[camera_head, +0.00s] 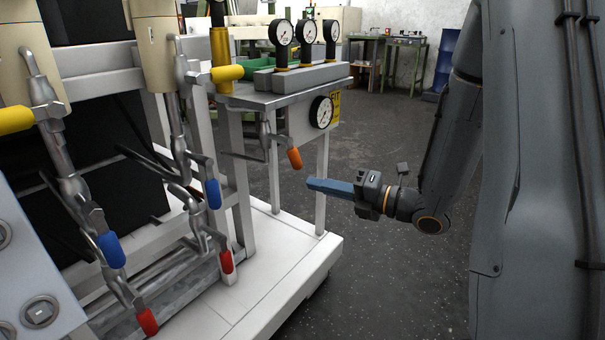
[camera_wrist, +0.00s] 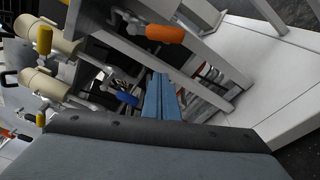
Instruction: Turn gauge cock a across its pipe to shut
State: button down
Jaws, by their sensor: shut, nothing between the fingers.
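An orange-handled cock (camera_head: 295,158) sits on a thin pipe below the gauge bench in the head view. Its handle slopes down to the right. I see no letter on it, so I cannot confirm that it is gauge cock a. The orange handle (camera_wrist: 165,33) also shows near the top of the wrist view. My gripper (camera_head: 309,185) has its blue fingers shut and empty. They point left, just below and right of the orange handle, apart from it. In the wrist view the shut fingers (camera_wrist: 159,78) point up the picture, below the orange handle.
A round gauge (camera_head: 321,112) hangs on the panel above the cock, and several gauges (camera_head: 283,32) stand on the bench. Blue (camera_head: 213,194), red (camera_head: 226,261) and yellow (camera_head: 226,73) handles fill the left. A white bench leg (camera_head: 321,190) stands close to my fingers. The floor (camera_head: 385,290) is clear.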

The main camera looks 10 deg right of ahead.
aim_at(295, 167)
jog(key=shift+w+a+r+b, duration=0.2)
jog(key=shift+w+a+b, duration=0.4)
jog(key=shift+w, duration=0.75)
jog(key=shift+w+a+r+b, duration=0.15)
jog(key=shift+w+a+b, duration=0.15)
jog(key=shift+w+a, duration=0.8)
jog(key=shift+w+a+r+b, duration=0.2)
jog(key=shift+w+a+b, duration=0.25)
jog(key=shift+w, duration=1.15)
